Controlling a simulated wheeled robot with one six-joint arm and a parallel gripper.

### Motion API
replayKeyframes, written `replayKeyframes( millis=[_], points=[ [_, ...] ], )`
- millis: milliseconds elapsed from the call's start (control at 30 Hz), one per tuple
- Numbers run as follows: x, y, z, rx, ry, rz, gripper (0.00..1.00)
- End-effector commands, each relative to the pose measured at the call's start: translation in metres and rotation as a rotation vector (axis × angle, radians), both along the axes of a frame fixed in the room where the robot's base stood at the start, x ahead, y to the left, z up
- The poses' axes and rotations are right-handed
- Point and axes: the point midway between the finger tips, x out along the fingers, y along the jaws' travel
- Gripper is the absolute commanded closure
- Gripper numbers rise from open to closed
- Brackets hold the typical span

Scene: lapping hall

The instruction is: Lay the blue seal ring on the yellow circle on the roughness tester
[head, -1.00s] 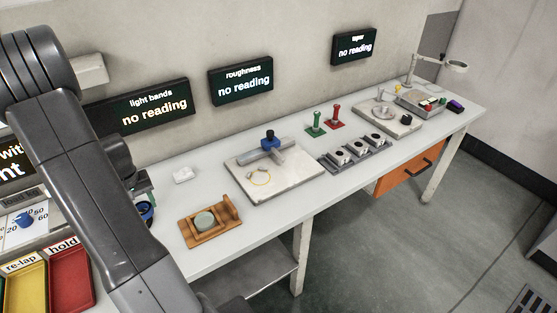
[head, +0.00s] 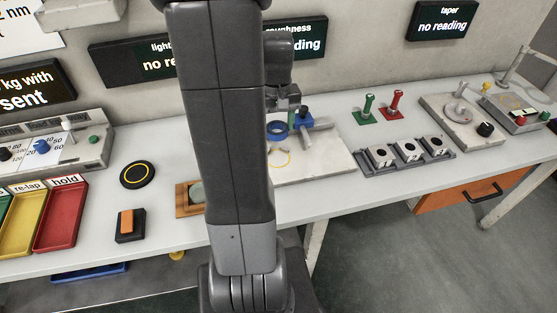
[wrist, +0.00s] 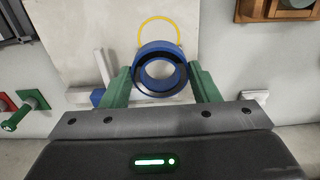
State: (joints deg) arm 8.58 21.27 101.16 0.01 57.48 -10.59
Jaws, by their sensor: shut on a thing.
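The blue seal ring (head: 277,131) is held in my gripper over the roughness tester's pale stone plate (head: 325,165). In the wrist view the ring (wrist: 160,72) sits between the two green fingers of my gripper (wrist: 161,85), which are shut on it from both sides. The yellow circle (wrist: 147,21) on the plate shows just beyond the ring, its near part hidden by the ring. In the head view the yellow circle (head: 281,151) is partly hidden by my arm. The ring looks raised above the plate, not resting on it.
The tester's blue-topped post and grey bar (head: 308,122) stand close to the ring. Green (head: 368,108) and red (head: 394,103) handled stands and a block rack (head: 408,152) lie to the right. A wooden stand (head: 186,199) is partly hidden by my arm.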

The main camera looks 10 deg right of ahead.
Motion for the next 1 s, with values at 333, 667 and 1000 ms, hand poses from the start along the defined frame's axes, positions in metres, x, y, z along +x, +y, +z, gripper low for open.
replayKeyframes(
  millis=[333, 667, 1000],
  points=[
    [-0.003, -0.002, -0.055, 0.001, 0.004, 0.001, 0.72],
    [-0.003, -0.002, -0.092, 0.001, 0.004, 0.001, 0.72],
    [-0.003, -0.002, -0.097, 0.0, 0.001, 0.001, 0.72]
  ],
)
